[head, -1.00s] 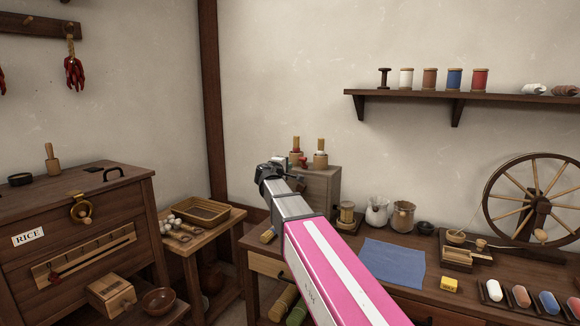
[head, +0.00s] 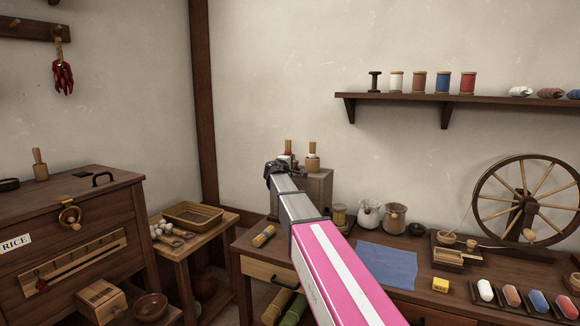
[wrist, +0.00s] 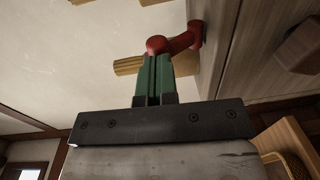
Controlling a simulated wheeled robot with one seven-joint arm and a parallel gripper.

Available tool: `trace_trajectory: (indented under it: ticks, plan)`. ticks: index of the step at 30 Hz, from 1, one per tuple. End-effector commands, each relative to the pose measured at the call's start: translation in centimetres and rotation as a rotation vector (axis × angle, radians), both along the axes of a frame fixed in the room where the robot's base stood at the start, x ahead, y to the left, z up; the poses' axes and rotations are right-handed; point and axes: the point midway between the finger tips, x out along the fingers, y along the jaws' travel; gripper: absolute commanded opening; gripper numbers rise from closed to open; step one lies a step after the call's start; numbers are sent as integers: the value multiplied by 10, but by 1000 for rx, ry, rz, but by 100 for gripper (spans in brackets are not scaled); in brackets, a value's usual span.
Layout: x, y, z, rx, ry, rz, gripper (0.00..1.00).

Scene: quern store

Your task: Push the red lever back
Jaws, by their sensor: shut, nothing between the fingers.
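The red lever (wrist: 180,42) shows in the wrist view, with a round knob on its near end and its other end at a grey wooden face on the right. My gripper (wrist: 155,60) has green fingers held together, with nothing between them. Its tips are right at the knob and overlap its lower edge; I cannot tell if they touch. In the head view, my gripper (head: 279,167) is at the left side of the grey-brown box (head: 318,192) on the bench. The lever is mostly hidden there behind my gripper.
Wooden-handled tools (head: 312,162) stand on the box. A rice chest (head: 70,235) and a low table with a basket (head: 192,215) stand left.

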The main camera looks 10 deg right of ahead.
Motion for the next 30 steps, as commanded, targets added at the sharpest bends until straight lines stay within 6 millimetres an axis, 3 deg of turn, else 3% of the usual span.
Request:
trace_trajectory:
  ticks: [30]
  plan:
    - [7, -4, 9, 79, 116, -1, 0]
